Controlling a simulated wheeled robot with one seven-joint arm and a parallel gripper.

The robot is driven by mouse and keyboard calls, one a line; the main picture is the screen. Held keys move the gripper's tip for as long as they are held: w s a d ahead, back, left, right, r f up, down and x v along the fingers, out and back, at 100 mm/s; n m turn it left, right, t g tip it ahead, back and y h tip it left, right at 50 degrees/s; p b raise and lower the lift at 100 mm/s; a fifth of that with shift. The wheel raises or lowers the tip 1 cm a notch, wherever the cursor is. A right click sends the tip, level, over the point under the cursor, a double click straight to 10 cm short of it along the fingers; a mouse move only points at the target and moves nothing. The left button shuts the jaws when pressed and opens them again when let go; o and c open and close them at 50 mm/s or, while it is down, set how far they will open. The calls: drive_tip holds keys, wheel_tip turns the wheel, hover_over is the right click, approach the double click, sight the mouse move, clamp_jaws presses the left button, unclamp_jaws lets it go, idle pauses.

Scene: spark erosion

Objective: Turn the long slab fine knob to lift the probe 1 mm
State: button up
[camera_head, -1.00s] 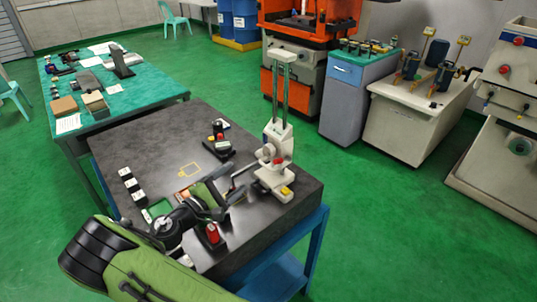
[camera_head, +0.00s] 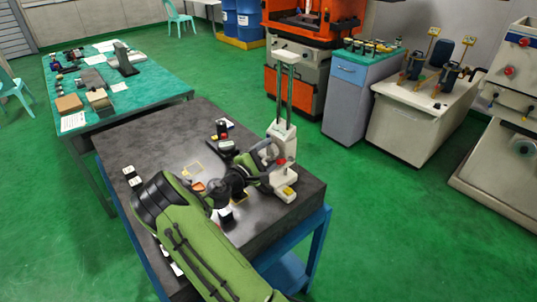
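The height gauge (camera_head: 284,137) stands upright on the dark granite slab (camera_head: 195,125), near its right edge. It has a pale body, twin upright columns and a base with a yellow button (camera_head: 289,191). A small red part (camera_head: 281,162) shows low on its front. My gripper (camera_head: 268,157) is at the left side of the gauge body, overlapping it in the picture. I cannot tell whether it touches a knob or whether its fingers are open. The long slab fine knob cannot be made out, and the probe is hidden behind my arm.
My green arm covers the slab's near left part. A teal table (camera_head: 155,80) stands behind. The slab's back left is clear.

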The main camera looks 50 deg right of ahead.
drive_tip(key=c, duration=0.9)
drive_tip(key=shift+f+m+b, duration=0.1)
drive_tip(key=shift+m+b, duration=0.3)
drive_tip(key=shift+b, duration=0.2)
drive_tip(key=o, duration=1.1)
drive_tip(key=shift+c, duration=0.2)
drive_tip(key=s+a, duration=0.1)
drive_tip(key=a, duration=1.4)
drive_tip(key=shift+a, duration=0.4)
